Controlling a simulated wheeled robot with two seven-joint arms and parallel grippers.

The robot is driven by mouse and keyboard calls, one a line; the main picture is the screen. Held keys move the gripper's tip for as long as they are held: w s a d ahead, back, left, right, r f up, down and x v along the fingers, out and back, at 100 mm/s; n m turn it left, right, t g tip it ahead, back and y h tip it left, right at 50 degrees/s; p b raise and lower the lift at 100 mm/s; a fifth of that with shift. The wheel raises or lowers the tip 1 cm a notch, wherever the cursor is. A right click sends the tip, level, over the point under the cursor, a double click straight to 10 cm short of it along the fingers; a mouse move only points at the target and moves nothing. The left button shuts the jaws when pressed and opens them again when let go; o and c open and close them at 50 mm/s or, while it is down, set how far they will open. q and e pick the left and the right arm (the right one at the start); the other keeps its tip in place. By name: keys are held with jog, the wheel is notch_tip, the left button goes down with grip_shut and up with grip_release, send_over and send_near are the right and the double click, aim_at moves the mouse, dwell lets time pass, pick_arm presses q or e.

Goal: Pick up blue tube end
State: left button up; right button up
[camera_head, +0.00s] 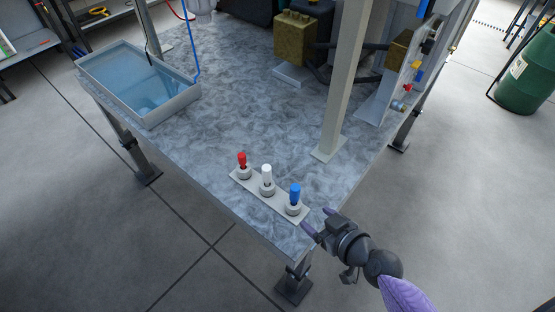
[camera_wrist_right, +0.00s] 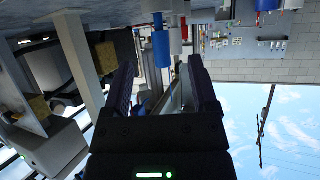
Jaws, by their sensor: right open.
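The blue tube end (camera_head: 295,193) stands upright in the right-hand socket of a light rack (camera_head: 277,201) near the table's front edge. A white tube end (camera_head: 266,174) stands in the middle socket and a red one (camera_head: 242,159) in the left socket. My right gripper (camera_head: 320,221) is open and empty, just right of the rack, beyond the table's edge, apart from the blue tube end. In the right wrist view the picture is upside down; the blue tube end (camera_wrist_right: 161,44) shows near the top, ahead of the open fingers (camera_wrist_right: 162,66). My left gripper is out of view.
A grey post (camera_head: 344,90) rises from the table behind the rack. A basin of blue liquid (camera_head: 188,98) sits at the left edge. A brass-coloured block (camera_head: 294,38) and a panel with fittings (camera_head: 411,75) stand at the back. The middle of the table is clear.

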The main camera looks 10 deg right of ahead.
aim_at(299, 192)
jog(key=shift+t+y, duration=0.3)
jog(key=shift+t, duration=0.2)
jog(key=w+r, duration=0.1)
jog(key=w+a+r, duration=0.1)
jog(key=w, duration=0.1)
jog(key=shift+w+r, duration=0.15)
jog(key=shift+r, duration=0.2)
jog(key=b+x, duration=0.1)
jog(key=x, duration=0.6)
jog(key=shift+w+f+b, duration=0.1)
jog(key=shift+f+b, duration=0.15)
jog(key=shift+b, duration=0.15)
jog(key=shift+w+a+f, duration=0.1)
jog(key=shift+w, duration=0.1)
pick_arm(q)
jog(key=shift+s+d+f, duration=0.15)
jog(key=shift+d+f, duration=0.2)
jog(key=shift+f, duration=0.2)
pick_arm(e)
grip_shut()
